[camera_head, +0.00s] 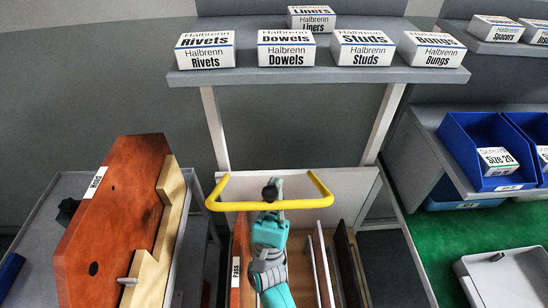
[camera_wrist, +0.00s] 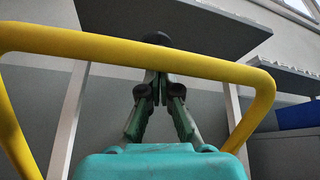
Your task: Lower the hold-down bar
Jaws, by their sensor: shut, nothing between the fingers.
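The hold-down bar is a yellow U-shaped bar (camera_head: 232,206) in the lower middle of the head view, raised over a cart of upright boards. In the wrist view the yellow bar (camera_wrist: 215,68) crosses the upper part of the picture, its two ends bending down at the sides. My gripper (camera_head: 271,192) is at the middle of the bar, fingers pointing away from the head camera. In the wrist view its fingers (camera_wrist: 157,42) come together and pass behind the bar, with a dark tip showing above it. They are shut and empty. I cannot tell whether they touch the bar.
Boards stand in the cart, one with a "Foss" label (camera_head: 236,272). A reddish-brown board (camera_head: 120,220) leans on the left cart. A shelf (camera_head: 310,77) with several Halbrenn boxes is above. Blue bins (camera_head: 492,140) stand at right over a green surface (camera_head: 450,235).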

